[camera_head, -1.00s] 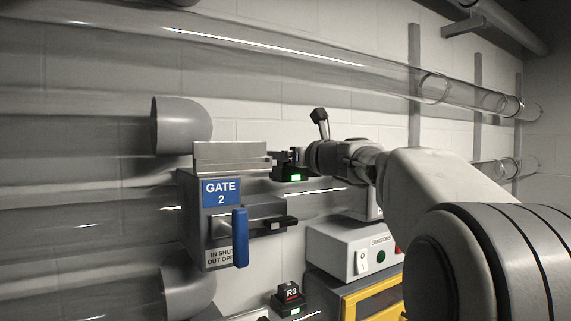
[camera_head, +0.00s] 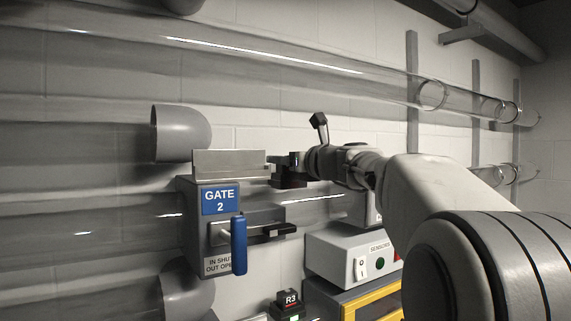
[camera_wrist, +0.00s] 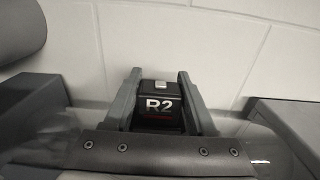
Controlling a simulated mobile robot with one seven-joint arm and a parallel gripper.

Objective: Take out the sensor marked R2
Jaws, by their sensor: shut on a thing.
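The sensor marked R2 (camera_wrist: 160,106) is a black block with white lettering, a red line and a pale square on top. In the wrist view it sits between the two grey fingers of my gripper (camera_wrist: 159,80), which are shut on it. In the head view my gripper (camera_head: 291,162) is just right of the gate box, at a small dark base (camera_head: 289,183) that shows no lit light. The sensor's body is mostly hidden there by the fingers, and I cannot tell whether it is clear of its seat.
The GATE 2 box (camera_head: 219,235) with its blue handle (camera_head: 239,245) stands close left of my gripper. The R3 sensor (camera_head: 290,299) is below. A SENSORS switch box (camera_head: 340,262) is lower right. A clear tube (camera_head: 300,60) runs above.

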